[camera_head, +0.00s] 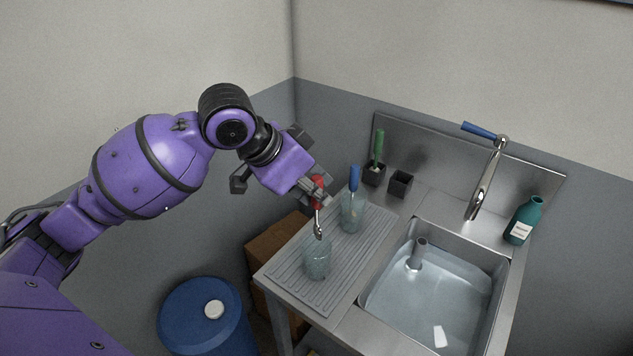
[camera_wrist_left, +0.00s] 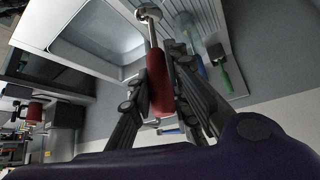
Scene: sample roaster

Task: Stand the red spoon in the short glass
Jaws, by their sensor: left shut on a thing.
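The red spoon (camera_head: 317,206) has a red handle and a metal bowl. My left gripper (camera_head: 319,192) is shut on its handle and holds it nearly upright, bowl down. In the left wrist view the red handle (camera_wrist_left: 159,82) sits between the fingers, with the metal bowl beyond. The short glass (camera_head: 317,262) is clear and stands on the front of the ribbed drainboard. The spoon's bowl appears at the height of its rim; I cannot tell whether it is inside or just above. My right gripper is not in view.
A taller glass (camera_head: 352,215) holding a blue-handled utensil (camera_head: 354,178) stands close behind. Two black holders are at the back, one with a green-handled brush (camera_head: 378,145). The water-filled sink (camera_head: 425,300), tap (camera_head: 487,180) and teal bottle (camera_head: 524,220) are to the right.

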